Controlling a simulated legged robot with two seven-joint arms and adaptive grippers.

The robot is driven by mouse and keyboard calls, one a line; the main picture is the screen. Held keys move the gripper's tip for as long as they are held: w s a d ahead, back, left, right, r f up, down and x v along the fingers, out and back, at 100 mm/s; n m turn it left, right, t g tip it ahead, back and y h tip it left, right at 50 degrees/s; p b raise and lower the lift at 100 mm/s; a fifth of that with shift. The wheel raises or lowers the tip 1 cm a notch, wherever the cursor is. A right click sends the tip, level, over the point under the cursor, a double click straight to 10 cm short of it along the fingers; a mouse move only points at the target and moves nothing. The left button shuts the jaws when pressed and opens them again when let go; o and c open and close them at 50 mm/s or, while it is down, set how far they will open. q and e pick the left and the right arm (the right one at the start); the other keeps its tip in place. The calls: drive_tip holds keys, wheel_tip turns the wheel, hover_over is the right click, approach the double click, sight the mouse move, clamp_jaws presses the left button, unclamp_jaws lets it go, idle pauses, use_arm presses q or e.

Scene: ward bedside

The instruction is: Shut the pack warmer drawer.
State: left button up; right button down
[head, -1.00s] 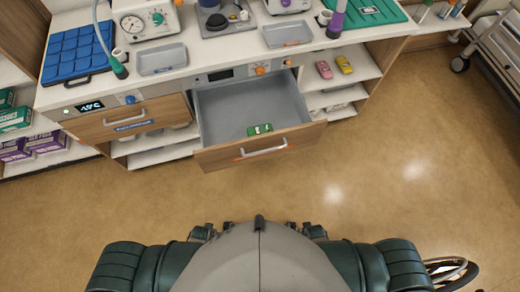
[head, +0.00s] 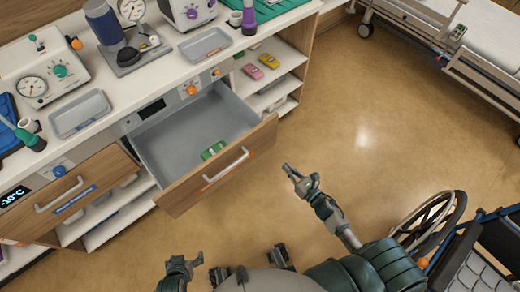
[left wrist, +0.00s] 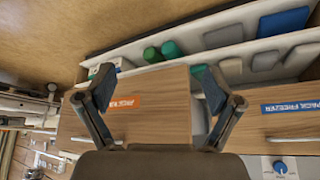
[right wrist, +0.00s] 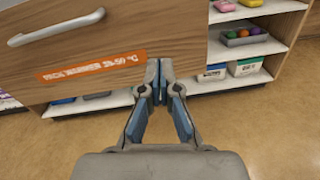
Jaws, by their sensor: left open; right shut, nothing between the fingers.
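The pack warmer drawer (head: 222,168) stands pulled out of the counter, with a green toy-car-like item (head: 213,150) inside. Its wooden front has a pale handle (head: 226,163) and an orange label, which reads most clearly in the right wrist view (right wrist: 90,67). My right gripper (head: 292,173) is shut and empty, in front of the drawer's right end; its closed tips (right wrist: 158,65) show beside the label. Contact cannot be told. My left gripper (head: 184,266) is open and empty, low in the head view, away from the drawer. Its fingers (left wrist: 156,72) frame the drawer front (left wrist: 160,115).
The pack freezer drawer (head: 70,197), with a blue label, is at the left. Trays (head: 80,113) and devices crowd the countertop. Shelves (head: 270,75) with toy cars lie right of the open drawer. A wheelchair (head: 440,235) stands at the lower right. Floor between is clear.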

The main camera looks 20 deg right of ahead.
drive_tip(key=n, duration=0.2)
drive_tip(key=y, duration=0.1)
approach(257, 141)
drive_tip(key=w+a, duration=0.1)
drive_tip(key=x, duration=0.2)
drive_tip(key=d+b+x, duration=0.1)
drive_tip(key=x, duration=0.1)
drive_tip(key=shift+w, duration=0.25)
drive_tip(key=shift+w+a+f, duration=0.1)
drive_tip(key=shift+w, duration=0.55)
drive_tip(key=shift+w+a, duration=0.1)
drive_tip(key=shift+a, duration=0.05)
use_arm(q)
drive_tip(key=shift+w+d+r+t+h, duration=0.15)
drive_tip(key=shift+w+r+t, duration=0.3)
drive_tip(key=shift+w, duration=0.25)
drive_tip(key=shift+w+a+r+t+h, duration=0.1)
drive_tip(key=shift+w+r+t, duration=0.3)
drive_tip(key=shift+w, duration=0.3)
drive_tip(key=shift+w+d+r+t+h, duration=0.15)
drive_tip(key=shift+w+r+t, duration=0.25)
drive_tip(key=shift+w, duration=0.3)
use_arm(e)
drive_tip(key=shift+a, duration=0.45)
drive_tip(key=shift+d, duration=0.1)
